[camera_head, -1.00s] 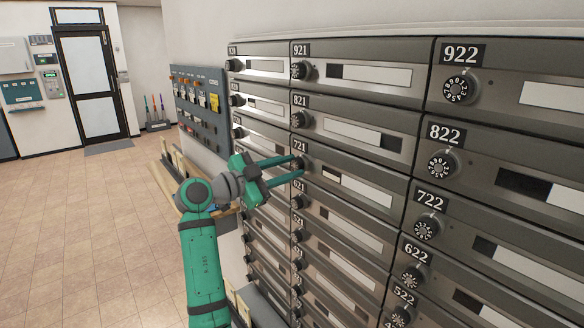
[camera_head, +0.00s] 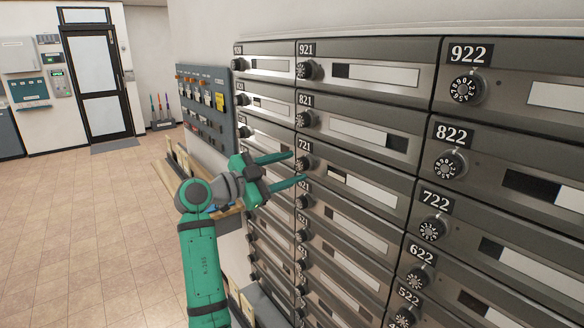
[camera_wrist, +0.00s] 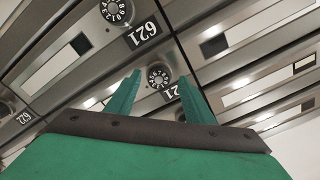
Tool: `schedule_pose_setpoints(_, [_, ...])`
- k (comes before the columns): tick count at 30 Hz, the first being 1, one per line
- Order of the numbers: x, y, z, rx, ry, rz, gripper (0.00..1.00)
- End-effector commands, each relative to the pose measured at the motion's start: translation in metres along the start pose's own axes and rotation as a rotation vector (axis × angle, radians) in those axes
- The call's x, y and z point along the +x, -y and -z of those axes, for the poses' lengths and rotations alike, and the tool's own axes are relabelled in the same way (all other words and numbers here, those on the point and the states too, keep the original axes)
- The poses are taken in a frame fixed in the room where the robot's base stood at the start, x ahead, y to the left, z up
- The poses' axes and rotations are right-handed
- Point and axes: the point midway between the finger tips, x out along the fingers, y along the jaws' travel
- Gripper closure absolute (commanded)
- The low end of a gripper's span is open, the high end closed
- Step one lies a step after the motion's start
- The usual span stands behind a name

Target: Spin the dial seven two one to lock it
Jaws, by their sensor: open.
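The small black dial of mailbox 721 (camera_head: 303,165) sits on a grey metal door in the left-middle of the bank, below its 721 label (camera_head: 305,147). My green gripper (camera_head: 298,167) is open in front of it, one finger above and one below. In the wrist view, which is upside down, the numbered dial (camera_wrist: 157,77) shows between the two spread fingertips (camera_wrist: 160,92), with a gap to each. The label beside it is partly hidden by my gripper. I cannot read which number is set.
Dials and doors of neighbours surround it closely: 821 (camera_head: 306,118) above, 621 (camera_head: 303,201) below, 722 (camera_head: 434,228) to the right. A grey-blue switch panel (camera_head: 205,105) is on the wall to the left. Tiled floor (camera_head: 90,220) lies open at left.

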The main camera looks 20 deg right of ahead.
Motion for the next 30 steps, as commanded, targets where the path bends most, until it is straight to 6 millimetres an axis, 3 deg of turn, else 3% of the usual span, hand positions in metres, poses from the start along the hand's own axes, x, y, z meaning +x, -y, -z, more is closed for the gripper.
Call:
schedule_pose_setpoints(9, [-0.061,0.003,-0.003,-0.001,0.005,0.007,0.52])
schedule_pose_setpoints(15, [-0.090,0.004,-0.003,0.000,0.006,0.009,0.52])
schedule_pose_setpoints(30, [-0.094,0.001,-0.003,-0.003,0.002,0.003,0.52])
